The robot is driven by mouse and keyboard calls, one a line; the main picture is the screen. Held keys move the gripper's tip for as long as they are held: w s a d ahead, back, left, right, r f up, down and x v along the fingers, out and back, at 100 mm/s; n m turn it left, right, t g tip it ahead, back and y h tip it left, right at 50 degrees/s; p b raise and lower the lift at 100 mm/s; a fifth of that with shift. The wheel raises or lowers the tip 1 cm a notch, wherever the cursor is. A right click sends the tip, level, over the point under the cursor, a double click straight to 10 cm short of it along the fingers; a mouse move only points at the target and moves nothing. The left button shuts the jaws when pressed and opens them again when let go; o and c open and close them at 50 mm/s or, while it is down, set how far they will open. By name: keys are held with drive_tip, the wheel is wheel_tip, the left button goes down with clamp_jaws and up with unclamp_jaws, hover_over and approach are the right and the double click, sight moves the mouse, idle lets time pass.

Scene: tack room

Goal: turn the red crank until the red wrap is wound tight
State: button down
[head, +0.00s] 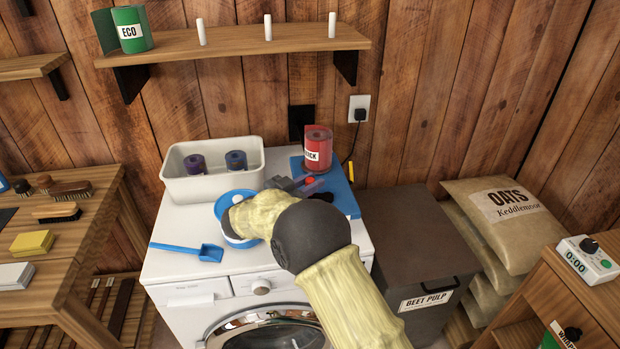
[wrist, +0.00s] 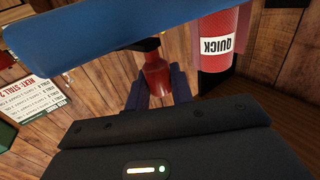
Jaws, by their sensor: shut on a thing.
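The red wrap (head: 317,157), a roll with a white label, stands upright at the back of a blue board (head: 347,197) on the washing machine. In the wrist view the wrap (wrist: 218,75) appears upside down, its label reading QUICK. My gripper (head: 309,184) is low over the board, in front of the wrap. Its fingers (wrist: 157,88) are shut on the red crank's handle (wrist: 156,76), which shows between them. In the head view only a bit of the red handle (head: 309,180) shows. How tight the wrap is, I cannot tell.
A blue-rimmed tub (head: 221,208) is partly behind my arm. A blue scoop (head: 190,250) lies front left. A dark beet pulp bin (head: 415,240) stands to the right.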

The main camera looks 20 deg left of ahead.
drive_tip(key=shift+w+r+m+h, duration=0.15)
drive_tip(key=shift+w+m+h, duration=0.05)
drive_tip(key=shift+m+h, duration=0.2)
drive_tip(key=c, duration=1.3)
unclamp_jaws()
drive_tip(key=shift+o, duration=0.2)
drive_tip(key=shift+s+f+n+y, duration=0.15)
drive_tip(key=shift+f+n+y, duration=0.05)
drive_tip(key=shift+n+y, duration=0.1)
